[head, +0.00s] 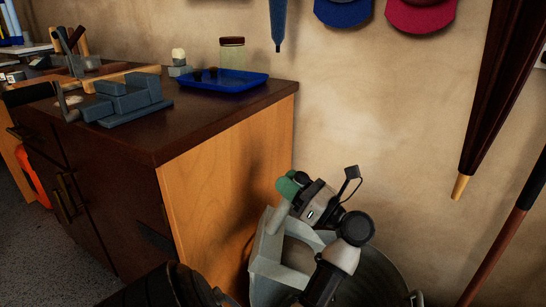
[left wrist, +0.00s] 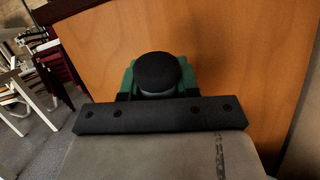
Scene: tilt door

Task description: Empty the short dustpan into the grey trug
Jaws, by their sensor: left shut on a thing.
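The short dustpan (head: 267,252) has a pale grey pan and a green handle (head: 287,187). My left gripper (head: 302,187) is shut on the handle. The pan hangs steeply tilted below the gripper, at the left part of the grey trug (head: 385,283). My arm hides part of the pan and of the trug. I cannot tell whether pan and trug touch, or whether anything lies in either. My right gripper is not in view.
A wooden cabinet (head: 225,170) stands close to the left of the trug. On its top are a blue tray (head: 228,82) and a grey-blue vise (head: 125,100). The wall is behind the trug. A closed umbrella (head: 500,85) and a pole (head: 505,235) are at the right.

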